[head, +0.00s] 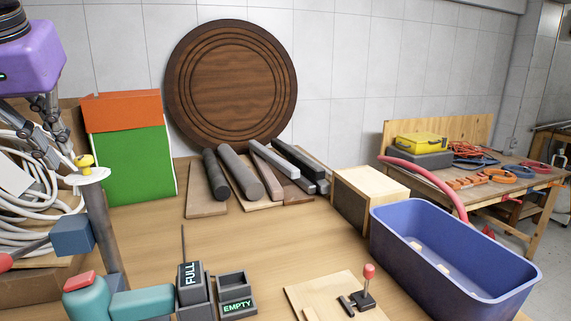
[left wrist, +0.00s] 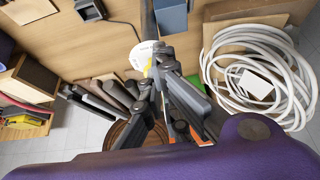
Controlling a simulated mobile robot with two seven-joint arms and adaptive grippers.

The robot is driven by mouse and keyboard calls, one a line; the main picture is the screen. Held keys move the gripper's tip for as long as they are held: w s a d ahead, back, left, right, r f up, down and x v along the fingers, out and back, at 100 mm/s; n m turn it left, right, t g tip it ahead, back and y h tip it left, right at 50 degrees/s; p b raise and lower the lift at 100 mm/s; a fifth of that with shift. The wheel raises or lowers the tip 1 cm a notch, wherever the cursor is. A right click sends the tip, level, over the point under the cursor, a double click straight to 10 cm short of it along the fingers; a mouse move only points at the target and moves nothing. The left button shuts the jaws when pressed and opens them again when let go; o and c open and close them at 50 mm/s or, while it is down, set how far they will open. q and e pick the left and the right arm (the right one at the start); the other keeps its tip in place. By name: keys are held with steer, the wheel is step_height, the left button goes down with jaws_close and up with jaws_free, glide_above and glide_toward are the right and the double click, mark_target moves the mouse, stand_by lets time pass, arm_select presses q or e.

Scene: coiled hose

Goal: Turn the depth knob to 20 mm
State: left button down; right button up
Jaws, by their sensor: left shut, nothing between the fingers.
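A yellow knob (head: 84,161) sits on a round white dial (head: 88,176) on top of a dark upright post (head: 102,232) at the left of the bench. No scale marks or reading can be made out. My left gripper (head: 66,160) comes down from the upper left, its fingers shut and empty, close beside the knob. In the left wrist view the fingertips (left wrist: 157,50) overlap the white dial (left wrist: 138,57) and hide most of the knob. I cannot tell whether they touch it. My right gripper is not in view.
A coiled white hose (head: 28,185) lies left of the post. A green and orange box (head: 130,160) stands behind. A blue tub (head: 440,270) stands right. The bench middle is clear.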

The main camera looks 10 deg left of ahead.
mark_target(84, 162)
arm_select(q)
step_height(84, 162, down, 2)
steer(key=shift+f+p, duration=0.15)
steer(key=shift+p, duration=0.5)
steer(key=shift+w+f, duration=0.1)
steer(key=shift+f, duration=0.05)
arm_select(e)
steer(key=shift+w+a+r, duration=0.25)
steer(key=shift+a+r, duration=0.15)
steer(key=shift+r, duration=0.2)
arm_select(q)
steer(key=shift+w+a, duration=0.1)
steer(key=shift+w, duration=0.05)
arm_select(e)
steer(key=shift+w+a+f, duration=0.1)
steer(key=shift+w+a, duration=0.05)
arm_select(q)
steer(key=shift+w+b, duration=0.15)
steer(key=shift+b, duration=0.3)
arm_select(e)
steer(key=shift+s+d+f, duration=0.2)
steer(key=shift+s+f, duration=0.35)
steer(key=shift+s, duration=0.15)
arm_select(q)
steer(key=shift+w, duration=0.1)
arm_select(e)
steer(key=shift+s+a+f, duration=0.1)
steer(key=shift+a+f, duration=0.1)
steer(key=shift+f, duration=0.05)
